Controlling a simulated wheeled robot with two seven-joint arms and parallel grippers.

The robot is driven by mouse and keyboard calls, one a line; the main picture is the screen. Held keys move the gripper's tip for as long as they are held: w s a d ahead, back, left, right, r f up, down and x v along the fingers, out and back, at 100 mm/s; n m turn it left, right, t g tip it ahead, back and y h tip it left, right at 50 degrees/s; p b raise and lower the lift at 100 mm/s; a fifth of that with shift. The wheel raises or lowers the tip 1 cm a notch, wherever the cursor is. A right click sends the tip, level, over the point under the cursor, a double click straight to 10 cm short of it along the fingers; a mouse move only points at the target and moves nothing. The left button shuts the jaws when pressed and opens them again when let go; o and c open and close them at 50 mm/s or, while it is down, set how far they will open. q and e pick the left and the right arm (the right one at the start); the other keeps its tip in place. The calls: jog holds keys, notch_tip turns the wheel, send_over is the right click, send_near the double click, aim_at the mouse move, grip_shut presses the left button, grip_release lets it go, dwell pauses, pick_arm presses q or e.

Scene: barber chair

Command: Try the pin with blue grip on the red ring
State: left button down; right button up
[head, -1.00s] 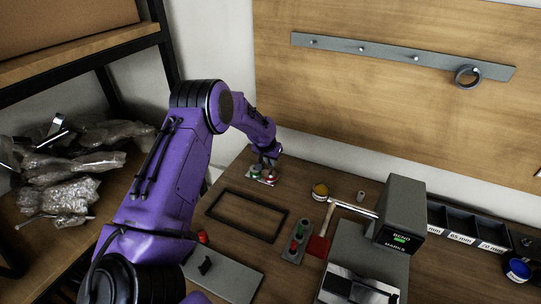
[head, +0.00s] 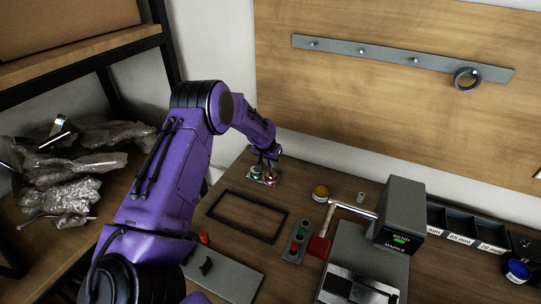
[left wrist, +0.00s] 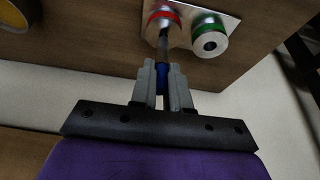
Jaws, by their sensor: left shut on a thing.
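My left gripper (left wrist: 163,84) is shut on the pin with blue grip (left wrist: 162,76). The pin's dark shank points away from the fingers. Its far end overlaps the red ring (left wrist: 164,17) in the left wrist view; I cannot tell how deep it sits in the bore. A green ring (left wrist: 209,36) stands beside the red one on a pale plate (left wrist: 231,22), its bore empty. In the head view my left gripper (head: 265,163) is right over this plate, and the fingers partly hide the red ring (head: 270,180) and green ring (head: 256,172). My right gripper is out of view.
A black frame (head: 247,216) lies nearer on the bench. Wall bar (head: 400,57) is behind.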

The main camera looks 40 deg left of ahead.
pick_arm(q)
jog(key=shift+f, duration=0.45)
dwell(0.3)
jog(key=shift+r, duration=0.15)
dwell(0.8)
notch_tip(320, 180, up, 6)
jog(key=p, duration=0.5)
